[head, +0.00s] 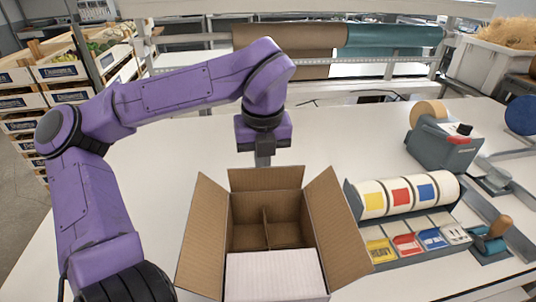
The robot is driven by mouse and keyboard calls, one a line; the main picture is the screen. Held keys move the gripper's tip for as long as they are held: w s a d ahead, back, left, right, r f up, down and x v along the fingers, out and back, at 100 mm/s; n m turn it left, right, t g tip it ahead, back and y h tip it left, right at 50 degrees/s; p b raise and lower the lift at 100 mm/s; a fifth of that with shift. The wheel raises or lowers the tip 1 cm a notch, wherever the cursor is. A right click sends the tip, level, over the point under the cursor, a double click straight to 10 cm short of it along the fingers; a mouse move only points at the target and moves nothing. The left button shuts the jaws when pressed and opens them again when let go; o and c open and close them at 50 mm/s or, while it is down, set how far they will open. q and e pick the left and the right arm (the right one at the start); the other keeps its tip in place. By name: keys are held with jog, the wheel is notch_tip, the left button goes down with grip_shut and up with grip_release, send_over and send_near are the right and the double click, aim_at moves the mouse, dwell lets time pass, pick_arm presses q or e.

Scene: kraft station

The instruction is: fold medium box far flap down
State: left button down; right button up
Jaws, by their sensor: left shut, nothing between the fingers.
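The medium box (267,236) is an open cardboard box on the white table at the front centre. Its far flap (266,179) stands up at the back. The left flap (203,226) and right flap (337,212) lean outward. My right gripper is not in view.
A label dispenser (408,195) with coloured rolls and trays stands right of the box. A grey tape dispenser (441,142) and a wooden-handled tool (493,233) are further right. Rolls of paper (289,45) hang at the back. The table left of the box is clear under my arm.

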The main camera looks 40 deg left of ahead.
pick_arm(q)
jog(key=shift+s+d+f, duration=0.2)
jog(key=shift+f, duration=0.1)
jog(key=shift+w+a, duration=0.15)
jog(key=shift+s+d+b, duration=0.3)
jog(key=shift+s+d+f+b, duration=0.3)
jog(key=shift+s+d+b, duration=0.2)
jog(key=shift+d+b, duration=0.1)
jog(key=shift+s+d+f+b, duration=0.25)
jog(key=shift+s+d+b, duration=0.25)
jog(key=shift+b, duration=0.1)
jog(key=shift+s+d+r, duration=0.1)
jog(key=shift+r, duration=0.05)
jog(key=shift+s+d+f+b, duration=0.1)
jog(key=shift+f+b, duration=0.45)
jog(key=shift+s+d+f+b, duration=0.1)
jog(key=shift+f+b, duration=0.4)
